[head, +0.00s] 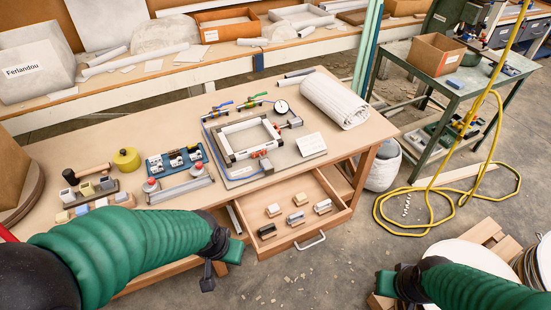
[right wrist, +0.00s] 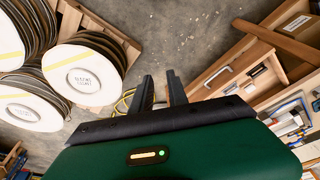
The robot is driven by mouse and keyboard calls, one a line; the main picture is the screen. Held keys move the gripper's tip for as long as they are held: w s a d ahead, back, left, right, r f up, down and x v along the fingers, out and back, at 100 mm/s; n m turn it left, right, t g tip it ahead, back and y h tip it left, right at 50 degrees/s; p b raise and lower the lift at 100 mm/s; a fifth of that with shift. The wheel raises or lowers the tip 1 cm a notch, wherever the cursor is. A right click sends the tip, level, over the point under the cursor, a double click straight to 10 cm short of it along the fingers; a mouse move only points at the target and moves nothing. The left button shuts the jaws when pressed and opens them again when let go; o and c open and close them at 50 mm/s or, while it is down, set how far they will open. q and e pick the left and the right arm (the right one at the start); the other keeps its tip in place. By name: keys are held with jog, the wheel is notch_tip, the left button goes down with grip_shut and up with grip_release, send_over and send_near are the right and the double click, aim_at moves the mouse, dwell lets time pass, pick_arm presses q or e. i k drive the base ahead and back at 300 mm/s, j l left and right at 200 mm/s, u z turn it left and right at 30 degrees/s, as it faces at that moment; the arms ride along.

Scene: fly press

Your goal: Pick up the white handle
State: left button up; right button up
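A pale, whitish bar handle (head: 311,241) sits on the front of the open wooden drawer (head: 338,213); it also shows in the right wrist view (right wrist: 218,77). White bars also form a rectangular frame (head: 249,137) on the workbench; I cannot tell which the task means. My left gripper (head: 208,276) is in front of the bench, left of the drawer and apart from it; its finger opening is unclear. My right gripper (right wrist: 161,90) is open and empty, fingers apart over the floor. In the head view it is low at the right, away from the drawer.
The drawer holds several small blocks (head: 296,217). The workbench (head: 80,153) carries a mallet (head: 84,173), a yellow container (head: 127,159) and a white roll (head: 335,101). Cable spools (right wrist: 84,76) stand by a pallet. A yellow hose (head: 430,226) lies on the floor. Floor before the drawer is mostly clear.

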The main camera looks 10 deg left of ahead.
aim_at(323, 205)
jog(key=i+j+u, duration=0.25)
jog(key=i, duration=0.2)
jog(key=i+u, duration=0.3)
jog(key=i, duration=0.2)
